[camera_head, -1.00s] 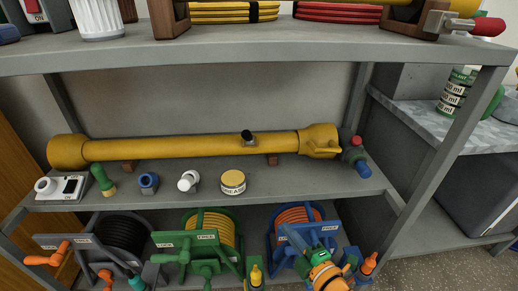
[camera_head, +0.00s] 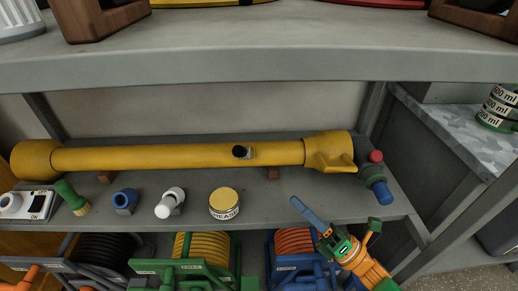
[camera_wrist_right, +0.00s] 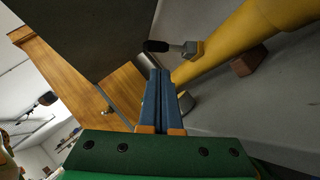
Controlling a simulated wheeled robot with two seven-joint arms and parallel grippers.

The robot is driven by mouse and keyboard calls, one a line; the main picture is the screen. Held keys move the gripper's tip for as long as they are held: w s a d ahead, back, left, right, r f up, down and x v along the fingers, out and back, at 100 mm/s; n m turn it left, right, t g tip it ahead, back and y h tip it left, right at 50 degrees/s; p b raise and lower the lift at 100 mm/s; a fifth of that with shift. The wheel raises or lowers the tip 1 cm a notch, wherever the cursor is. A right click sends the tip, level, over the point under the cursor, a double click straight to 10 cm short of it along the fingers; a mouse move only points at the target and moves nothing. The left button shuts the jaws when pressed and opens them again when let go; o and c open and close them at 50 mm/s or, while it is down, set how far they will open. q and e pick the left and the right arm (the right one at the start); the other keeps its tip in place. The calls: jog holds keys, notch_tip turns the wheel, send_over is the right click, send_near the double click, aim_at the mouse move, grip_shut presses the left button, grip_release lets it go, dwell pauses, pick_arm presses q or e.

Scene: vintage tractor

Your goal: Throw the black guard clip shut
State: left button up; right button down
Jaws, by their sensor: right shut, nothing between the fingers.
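The black guard clip (camera_head: 240,152) sits on a small grey bracket on the front upper side of the long yellow guard tube (camera_head: 180,157), right of its middle. In the right wrist view the clip (camera_wrist_right: 157,46) juts out from its grey bracket, just beyond my fingertips. My right gripper (camera_head: 297,202) is shut and empty, its blue fingers together and pointing up and left. It is over the shelf's front edge, to the right of the clip and apart from it. It shows in the wrist view too (camera_wrist_right: 160,74). My left gripper is not in view.
Several hose reels sit below. The shelf right of the tin is clear.

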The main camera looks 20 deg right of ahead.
aim_at(244, 155)
jog(key=p+x, duration=0.1)
jog(key=x, duration=1.2)
jog(key=shift+s+a+r+p, duration=0.15)
jog(key=shift+a+r+p, duration=0.1)
jog(key=shift+p, duration=0.1)
jog(key=shift+a, duration=0.15)
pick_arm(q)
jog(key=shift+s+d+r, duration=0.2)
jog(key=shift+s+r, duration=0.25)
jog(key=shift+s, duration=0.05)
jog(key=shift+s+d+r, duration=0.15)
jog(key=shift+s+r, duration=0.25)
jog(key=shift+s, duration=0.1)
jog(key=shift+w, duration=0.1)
pick_arm(e)
jog(key=shift+r, duration=0.1)
